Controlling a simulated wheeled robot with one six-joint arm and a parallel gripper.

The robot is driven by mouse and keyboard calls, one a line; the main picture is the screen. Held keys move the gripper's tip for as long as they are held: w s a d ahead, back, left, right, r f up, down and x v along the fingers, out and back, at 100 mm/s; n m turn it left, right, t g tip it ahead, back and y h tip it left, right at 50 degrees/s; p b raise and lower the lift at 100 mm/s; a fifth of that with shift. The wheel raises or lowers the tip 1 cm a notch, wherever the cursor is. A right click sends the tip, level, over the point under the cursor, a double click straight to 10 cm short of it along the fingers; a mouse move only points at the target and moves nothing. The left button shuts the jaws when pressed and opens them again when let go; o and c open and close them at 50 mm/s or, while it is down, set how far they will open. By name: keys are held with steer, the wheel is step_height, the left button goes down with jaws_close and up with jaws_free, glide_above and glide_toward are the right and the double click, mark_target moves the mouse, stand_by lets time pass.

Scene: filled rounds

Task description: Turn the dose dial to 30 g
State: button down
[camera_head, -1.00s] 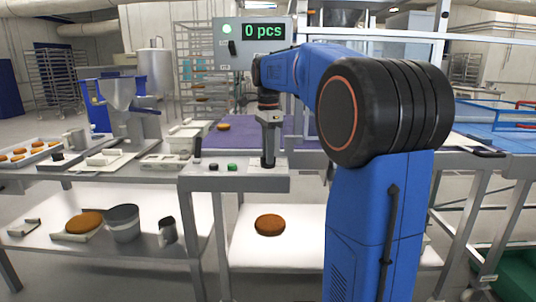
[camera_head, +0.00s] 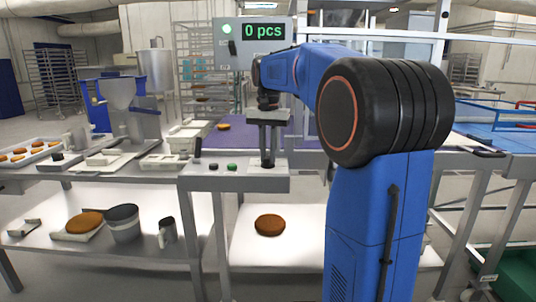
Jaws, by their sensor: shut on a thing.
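A grey control panel (camera_head: 250,183) stands at the front middle of the line. My gripper (camera_head: 268,160) points straight down over its right part and is shut on the dose dial. The dial is small and dark and mostly hidden between and behind the fingers, so its pointer and scale cannot be read. The wide side of the gripper faces the camera.
A display box (camera_head: 262,32) above reads "0 pcs" beside a lit green lamp. A black lever (camera_head: 197,147) and a green button (camera_head: 232,167) are left of my gripper. A brown round (camera_head: 270,225) lies on the shelf below.

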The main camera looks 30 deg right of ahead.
mark_target(268, 156)
steer(key=n, duration=0.4)
steer(key=shift+n, duration=2.2)
steer(key=c, duration=1.7)
jaws_free()
steer(key=shift+r, duration=0.1)
step_height(268, 156, up, 7)
steer(key=shift+r, duration=0.15)
